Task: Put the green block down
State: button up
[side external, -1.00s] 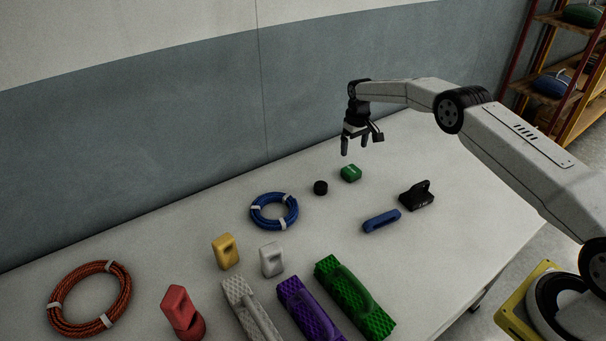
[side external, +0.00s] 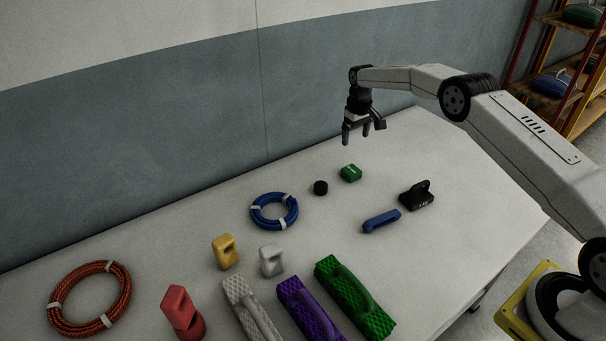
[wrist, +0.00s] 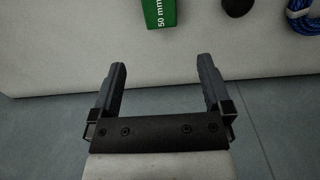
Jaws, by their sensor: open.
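The green block (side external: 350,173) rests on the white table in the side external view, toward the far edge. In the wrist view the green block (wrist: 159,12) is cut off by the top edge and carries a "50 mm" marking. My gripper (side external: 357,138) is open and empty, above the table and apart from the block. In the wrist view both fingers of my gripper (wrist: 162,75) are spread with nothing between them.
A black cylinder (side external: 320,188) stands just left of the block, with a blue rope coil (side external: 274,212) beyond it. A blue bar (side external: 381,221) and a black handled piece (side external: 416,196) lie to the right. The wall (side external: 150,130) runs behind the table.

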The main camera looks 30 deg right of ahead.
jog(key=shift+r, duration=0.1)
jog(key=s+a+r+t, duration=0.1)
jog(key=s+a+r, duration=0.75)
jog(key=s, duration=0.45)
jog(key=s+a, duration=0.2)
jog(key=s, duration=0.9)
jog(key=s+a+t, duration=0.1)
jog(key=s+a, duration=0.1)
jog(key=s, duration=0.8)
jog(key=shift+s+a+r+t, duration=0.15)
jog(key=shift+s+a+t, duration=0.15)
jog(key=shift+s+a, duration=0.05)
